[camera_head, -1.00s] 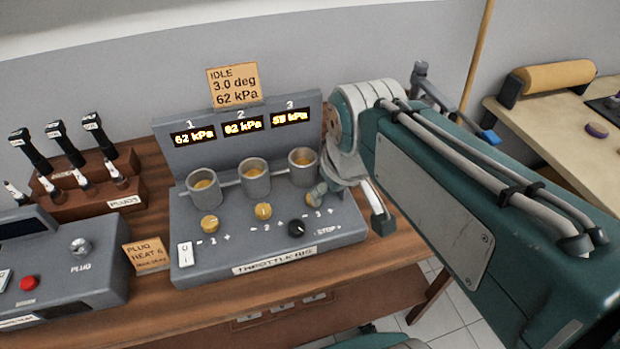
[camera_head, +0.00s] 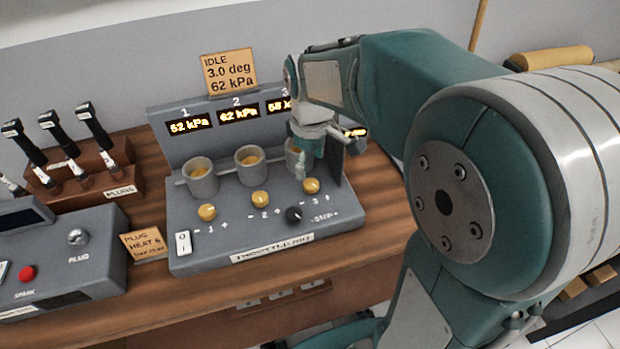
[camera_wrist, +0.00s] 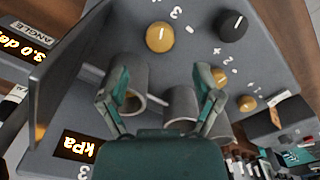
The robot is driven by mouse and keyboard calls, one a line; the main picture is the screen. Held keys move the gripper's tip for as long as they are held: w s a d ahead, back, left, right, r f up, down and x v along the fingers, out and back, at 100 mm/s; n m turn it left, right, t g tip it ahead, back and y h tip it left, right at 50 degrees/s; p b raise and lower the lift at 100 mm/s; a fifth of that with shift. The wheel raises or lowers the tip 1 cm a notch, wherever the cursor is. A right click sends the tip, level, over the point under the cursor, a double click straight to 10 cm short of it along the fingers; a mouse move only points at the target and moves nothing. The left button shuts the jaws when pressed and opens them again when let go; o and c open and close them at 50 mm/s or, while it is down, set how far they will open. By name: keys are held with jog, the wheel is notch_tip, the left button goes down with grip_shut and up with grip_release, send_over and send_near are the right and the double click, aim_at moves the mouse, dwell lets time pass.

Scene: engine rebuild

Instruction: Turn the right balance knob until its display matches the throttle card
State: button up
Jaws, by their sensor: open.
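The right balance knob (camera_head: 311,186) is yellow and sits on the throttle rig at label 3, below the third cup. It also shows in the wrist view (camera_wrist: 160,37), with a white pointer mark. My gripper (camera_head: 318,158) is open and empty over the third cup area, behind the knob and apart from it. Its spread fingers (camera_wrist: 161,88) show in the wrist view. Display 3 (camera_head: 278,105) is partly hidden by my arm; its value is not clear. The throttle card (camera_head: 229,72) reads IDLE, 3.0 deg, 62 kPa.
Displays 1 (camera_head: 188,125) and 2 (camera_head: 238,114) read 62 kPa. Yellow knobs 1 (camera_head: 207,212) and 2 (camera_head: 260,198) and a black knob (camera_head: 294,215) stand near. An angle display (camera_wrist: 15,42) reads 3.0 deg beside an upright panel (camera_wrist: 68,62).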

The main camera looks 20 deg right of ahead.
aim_at(310, 183)
notch_tip(310, 183, down, 6)
jog(key=shift+r, duration=0.1)
grip_shut()
